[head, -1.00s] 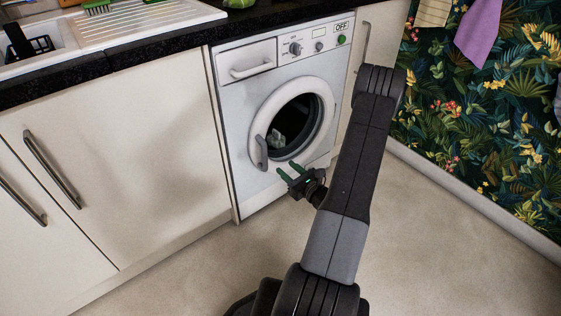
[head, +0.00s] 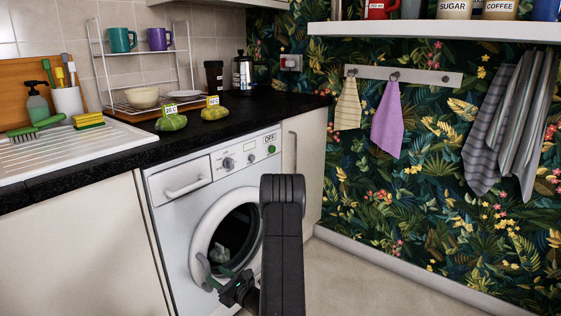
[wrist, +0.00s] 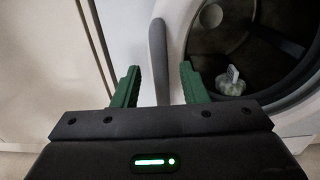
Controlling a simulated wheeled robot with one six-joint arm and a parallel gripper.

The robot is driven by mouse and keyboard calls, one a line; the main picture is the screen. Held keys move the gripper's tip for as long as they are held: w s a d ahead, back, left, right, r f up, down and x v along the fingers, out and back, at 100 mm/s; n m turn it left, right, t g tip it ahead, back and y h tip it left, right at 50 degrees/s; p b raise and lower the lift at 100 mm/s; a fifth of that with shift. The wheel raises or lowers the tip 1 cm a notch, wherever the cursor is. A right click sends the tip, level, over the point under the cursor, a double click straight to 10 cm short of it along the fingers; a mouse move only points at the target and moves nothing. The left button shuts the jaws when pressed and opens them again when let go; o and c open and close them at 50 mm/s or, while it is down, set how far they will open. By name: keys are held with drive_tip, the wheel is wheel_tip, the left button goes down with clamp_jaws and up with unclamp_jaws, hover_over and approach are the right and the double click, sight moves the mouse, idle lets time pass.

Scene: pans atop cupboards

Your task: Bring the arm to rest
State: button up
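My arm reaches up in front of the white washing machine (head: 185,235) in the head view. My gripper (head: 219,279) is low before its round door (head: 206,232), by the grey door handle (head: 202,271). In the wrist view, the two green fingers of my gripper (wrist: 160,70) stand apart with nothing held. The grey handle (wrist: 158,50) shows in the gap between them, apparently beyond the fingertips; contact cannot be told. A pale thing with a tag (wrist: 232,80) shows inside the round opening.
The patterned wall (head: 400,200) with hanging towels (head: 387,133) stands at the right. Bare floor (head: 350,285) lies right of my arm.

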sight(209, 270)
drive_tip(key=b+x, duration=0.1)
drive_tip(key=x, duration=0.4)
drive_tip(key=shift+w+a, duration=0.1)
drive_tip(key=shift+a, duration=0.15)
drive_tip(key=s+d+p, duration=0.1)
drive_tip(key=s+d, duration=0.1)
drive_tip(key=d, duration=0.4)
drive_tip(key=shift+s+d, duration=0.35)
drive_tip(key=shift+s, duration=0.05)
drive_tip(key=shift+a, duration=0.15)
